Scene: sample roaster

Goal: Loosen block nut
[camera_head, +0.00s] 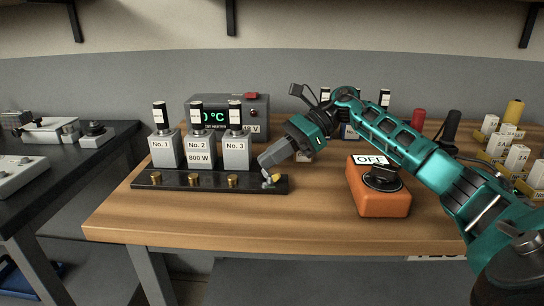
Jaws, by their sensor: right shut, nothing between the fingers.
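A black terminal block (210,184) lies along the front left of the wooden bench. Brass nuts stand on it: a left one (155,178), a middle one (193,180) and one further right (232,181). My right gripper (270,179) reaches in from the right, tilted down, with its fingertips at the block's right end. It is shut with nothing held. The fingers hide part of that end, and I cannot tell whether they touch a nut there. My left gripper is out of view.
Grey units labelled No. 1 (163,150), No. 2 (200,151) and No. 3 (236,152) stand right behind the block. A display box (258,110) is behind them. An orange switch box (382,203) marked OFF sits right. Bare bench (300,222) lies in front.

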